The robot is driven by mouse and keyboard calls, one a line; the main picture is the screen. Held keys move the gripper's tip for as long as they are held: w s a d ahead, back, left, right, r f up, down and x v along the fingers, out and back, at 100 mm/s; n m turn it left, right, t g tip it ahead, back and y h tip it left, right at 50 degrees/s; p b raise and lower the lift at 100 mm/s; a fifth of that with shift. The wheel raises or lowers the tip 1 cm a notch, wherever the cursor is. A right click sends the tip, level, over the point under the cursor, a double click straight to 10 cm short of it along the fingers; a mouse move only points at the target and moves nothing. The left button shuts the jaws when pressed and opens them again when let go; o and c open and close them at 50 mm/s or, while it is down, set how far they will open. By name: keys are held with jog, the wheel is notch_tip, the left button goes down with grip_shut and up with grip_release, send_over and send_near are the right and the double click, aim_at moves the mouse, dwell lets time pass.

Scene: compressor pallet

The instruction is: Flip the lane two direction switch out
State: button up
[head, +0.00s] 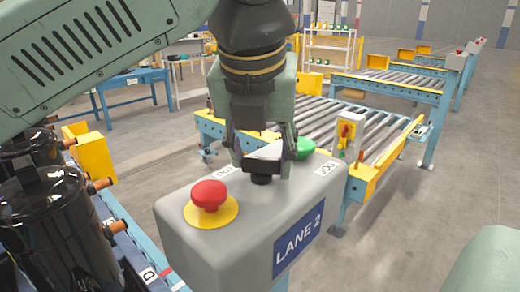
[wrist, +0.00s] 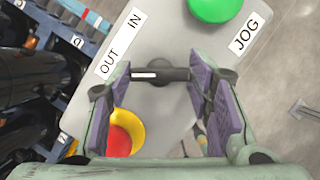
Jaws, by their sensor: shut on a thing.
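The lane two direction switch is a black rotary handle (wrist: 160,75) with a white mark on its left end, on top of the grey LANE 2 box (head: 190,245). In the wrist view the white mark points left, toward the OUT end of the white OUT/IN label (wrist: 120,42). My gripper (wrist: 160,92) is shut on the handle, with a purple pad at each end of it. In the head view my gripper (head: 264,162) comes down from above and partly hides the switch (head: 261,179).
A red mushroom button (head: 209,195) on a yellow base is close to my gripper, on the same box. A green button (head: 304,147) is behind it, near the JOG label (head: 327,168). Black compressors (head: 60,225) stand at left. A roller conveyor (head: 355,120) is behind.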

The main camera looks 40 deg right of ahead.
jog(key=shift+n+t+y, duration=0.3)
jog(key=shift+n+y, duration=0.1)
jog(key=shift+n, duration=0.6)
jog(key=o, duration=1.1)
jog(key=shift+o, duration=0.2)
